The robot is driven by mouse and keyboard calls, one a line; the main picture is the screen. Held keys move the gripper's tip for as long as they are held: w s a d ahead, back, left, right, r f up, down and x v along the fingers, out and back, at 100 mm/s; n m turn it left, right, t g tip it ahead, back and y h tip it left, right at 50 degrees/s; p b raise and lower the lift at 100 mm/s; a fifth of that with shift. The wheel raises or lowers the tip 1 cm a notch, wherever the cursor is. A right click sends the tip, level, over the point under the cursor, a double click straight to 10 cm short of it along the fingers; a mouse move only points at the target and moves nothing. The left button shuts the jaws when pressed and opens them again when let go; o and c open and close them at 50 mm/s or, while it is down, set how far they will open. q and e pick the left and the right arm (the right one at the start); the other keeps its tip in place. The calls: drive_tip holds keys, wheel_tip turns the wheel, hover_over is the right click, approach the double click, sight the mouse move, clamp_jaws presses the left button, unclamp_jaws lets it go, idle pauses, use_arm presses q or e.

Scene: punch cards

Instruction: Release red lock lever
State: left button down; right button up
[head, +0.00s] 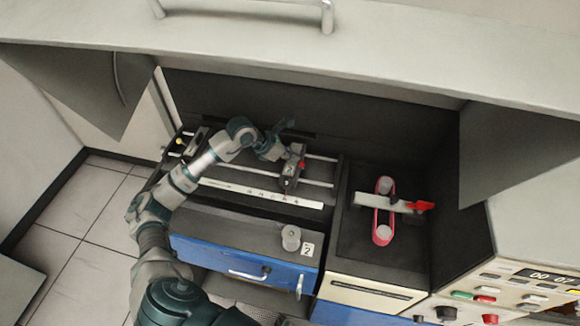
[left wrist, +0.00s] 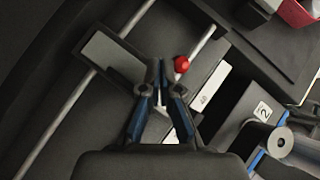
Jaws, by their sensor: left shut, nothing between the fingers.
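My left gripper (head: 282,133) is over the back of the railed bay, beside the dark carriage (head: 291,168) on the rails. In the left wrist view, its fingertips (left wrist: 162,78) are together and empty, over the dark carriage (left wrist: 112,58). A small red ball knob (left wrist: 182,64) is just right of the fingertips, apart from them in the picture. The knob also shows as a red spot at the carriage's right side in the head view (head: 302,165). A larger red lever end (head: 420,206) is on a grey bar at the right-hand panel. My right gripper is out of view.
Two metal rails (head: 318,182) cross the bay, with a white marked strip (head: 262,193) in front. A pale overhead cover (head: 420,70) spans the top. A red belt on two rollers (head: 383,236) is at right.

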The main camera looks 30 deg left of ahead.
use_arm(q)
drive_tip(key=shift+r, duration=0.1)
drive_tip(key=shift+r+p, duration=0.45)
drive_tip(key=shift+r, duration=0.25)
